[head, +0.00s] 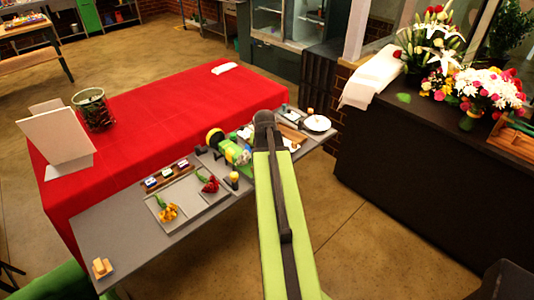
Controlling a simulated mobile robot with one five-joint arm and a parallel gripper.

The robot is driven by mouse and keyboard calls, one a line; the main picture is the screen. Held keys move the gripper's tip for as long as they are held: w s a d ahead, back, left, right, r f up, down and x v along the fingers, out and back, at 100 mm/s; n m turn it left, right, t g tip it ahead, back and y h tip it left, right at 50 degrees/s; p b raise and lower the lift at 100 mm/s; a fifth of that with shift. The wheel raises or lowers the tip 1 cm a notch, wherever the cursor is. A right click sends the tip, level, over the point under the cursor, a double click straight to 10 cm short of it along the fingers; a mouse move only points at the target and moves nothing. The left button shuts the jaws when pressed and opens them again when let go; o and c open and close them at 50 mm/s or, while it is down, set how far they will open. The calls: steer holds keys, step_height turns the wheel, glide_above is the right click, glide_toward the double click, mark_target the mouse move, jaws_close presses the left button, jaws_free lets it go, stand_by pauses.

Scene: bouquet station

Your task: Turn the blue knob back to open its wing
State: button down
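My green and black arm reaches over the grey worktop. Beside its far end is a cluster of green, yellow and black parts that looks like my wrist and gripper (209,152), just above or on the worktop. The fingers are too small to tell open from shut. A shallow grey tray (186,191) in front of the blocks holds a yellow-orange flower (167,211) and a red flower (208,183).
A red-covered table (150,130) adjoins the worktop (120,238), with a white board (57,137) and a glass vase (93,109) on it. A white dish (317,123) sits far right.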

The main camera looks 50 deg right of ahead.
stand_by(0.3)
steer(key=c, duration=1.1)
jaws_free()
steer(key=shift+r, duration=0.1)
